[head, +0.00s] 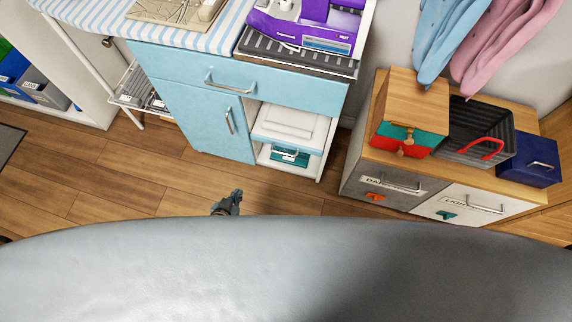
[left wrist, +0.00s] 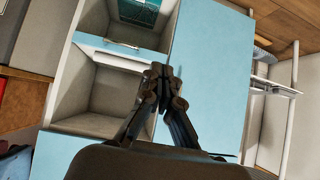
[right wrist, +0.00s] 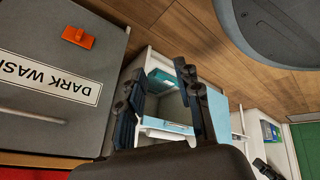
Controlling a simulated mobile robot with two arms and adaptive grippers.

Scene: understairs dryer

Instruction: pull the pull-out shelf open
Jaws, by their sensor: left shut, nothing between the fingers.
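The pull-out shelf (head: 284,144) is a thin light-blue front in the open right-hand bay of the blue cabinet, under the wide drawer. In the left wrist view, which is upside down, its front (left wrist: 92,43) shows with a bar handle (left wrist: 121,44); a teal box (left wrist: 140,12) shows beyond it. My left gripper (head: 236,196) is shut and empty, low in front of the cabinet. In its wrist view the fingertips (left wrist: 163,75) overlap the blue door's edge, apart from the shelf handle. My right gripper (right wrist: 157,85) is open and empty, outside the head view.
The blue door (head: 210,118) and wide drawer (head: 225,77) are shut. An iron station (head: 305,25) stands on top. The wooden floor (head: 120,185) before the cabinet is clear.

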